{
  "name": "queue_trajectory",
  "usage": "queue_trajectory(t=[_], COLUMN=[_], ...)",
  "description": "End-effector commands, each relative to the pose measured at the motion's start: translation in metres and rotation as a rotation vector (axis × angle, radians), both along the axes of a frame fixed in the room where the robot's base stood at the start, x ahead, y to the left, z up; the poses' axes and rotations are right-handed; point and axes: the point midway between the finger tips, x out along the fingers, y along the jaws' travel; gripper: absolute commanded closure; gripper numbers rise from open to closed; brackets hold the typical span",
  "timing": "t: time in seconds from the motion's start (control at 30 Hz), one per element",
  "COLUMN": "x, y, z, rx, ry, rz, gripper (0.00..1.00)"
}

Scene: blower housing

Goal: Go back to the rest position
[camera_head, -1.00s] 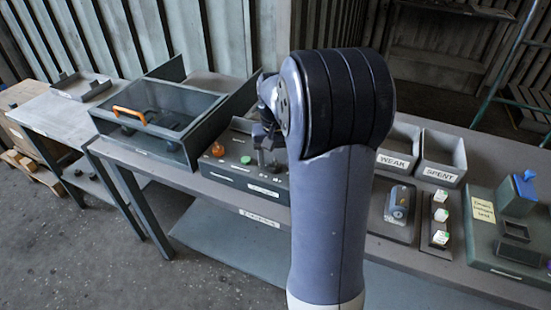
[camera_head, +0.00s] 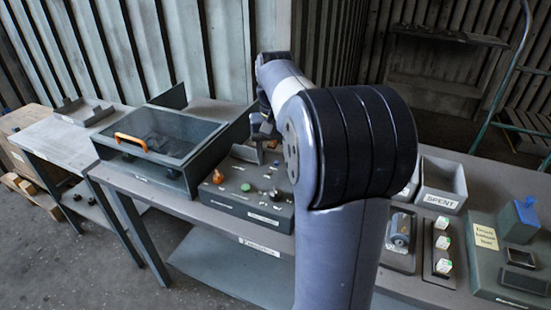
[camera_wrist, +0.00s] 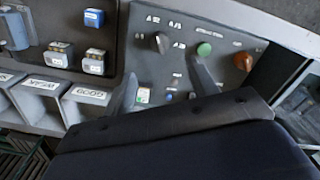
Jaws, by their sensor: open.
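My gripper (camera_wrist: 165,88) is open. Its two fingers show apart in the wrist view, with nothing between them, above the grey control panel (camera_wrist: 225,78). In the head view my gripper (camera_head: 263,127) hangs over the back of the same panel (camera_head: 225,198), partly hidden by my own arm. The panel carries a green button (camera_wrist: 204,49), an orange knob (camera_wrist: 243,61) and a dark knob (camera_wrist: 160,43). My wrist casing covers the lower part of the wrist view.
A glass-topped box (camera_head: 165,135) with an orange handle (camera_head: 130,142) stands left of the panel. Right of my arm are the SPENT bin (camera_head: 441,198), a tray with several small blocks (camera_head: 440,275) and a green tester (camera_head: 490,270). My arm hides the bench's middle.

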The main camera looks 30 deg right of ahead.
Motion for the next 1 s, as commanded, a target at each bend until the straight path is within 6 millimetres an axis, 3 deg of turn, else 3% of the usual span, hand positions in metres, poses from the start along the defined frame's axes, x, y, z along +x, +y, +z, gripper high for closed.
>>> queue_trajectory(t=[0.27,0.7,1.0], x=[0.0,-0.001,0.0], y=[0.0,0.0,0.0], z=[-0.006,-0.079,-0.109], rx=[0.001,0.002,0.001], ry=[0.002,0.005,0.002], rz=[0.0,0.0,0.0], gripper=[0.45,0.45,0.45])
